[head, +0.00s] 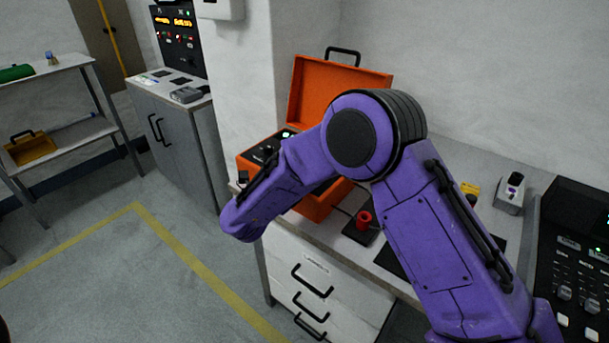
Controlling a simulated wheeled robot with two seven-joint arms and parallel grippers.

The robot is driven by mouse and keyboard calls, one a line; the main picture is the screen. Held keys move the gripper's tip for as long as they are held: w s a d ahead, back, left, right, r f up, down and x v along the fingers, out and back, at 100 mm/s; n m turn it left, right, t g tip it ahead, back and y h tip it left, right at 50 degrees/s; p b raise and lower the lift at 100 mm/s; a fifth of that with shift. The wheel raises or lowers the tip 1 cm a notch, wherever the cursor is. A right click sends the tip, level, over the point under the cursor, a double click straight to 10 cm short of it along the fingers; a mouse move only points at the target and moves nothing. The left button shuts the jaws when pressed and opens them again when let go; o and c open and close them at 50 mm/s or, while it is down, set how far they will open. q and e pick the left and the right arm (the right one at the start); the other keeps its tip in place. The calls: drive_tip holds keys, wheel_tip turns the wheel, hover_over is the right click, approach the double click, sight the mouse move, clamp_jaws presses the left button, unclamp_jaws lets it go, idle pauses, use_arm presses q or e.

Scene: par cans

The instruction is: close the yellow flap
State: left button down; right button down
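No thing that I can clearly name as the yellow flap shows. A small yellow piece (470,188) shows on the counter, partly behind my purple arm; I cannot tell if it is a flap. My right arm comes in from the lower right and bends over the counter, its far end pointing down and left in front of the orange case. I see no fingers of my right gripper. My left gripper is out of view.
An orange case (340,93) stands open on the counter (320,236), beside a red knob (364,219). A grey device (511,194) and black console (575,260) are at right. A yellow bin (32,148) sits on the left shelf. The floor (130,270) is clear.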

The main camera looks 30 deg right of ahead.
idle(0.3)
idle(0.4)
drive_tip(key=c, duration=1)
unclamp_jaws()
drive_tip(key=shift+c, duration=0.2)
drive_tip(key=shift+f, duration=0.1)
drive_tip(key=shift+s+f, duration=0.1)
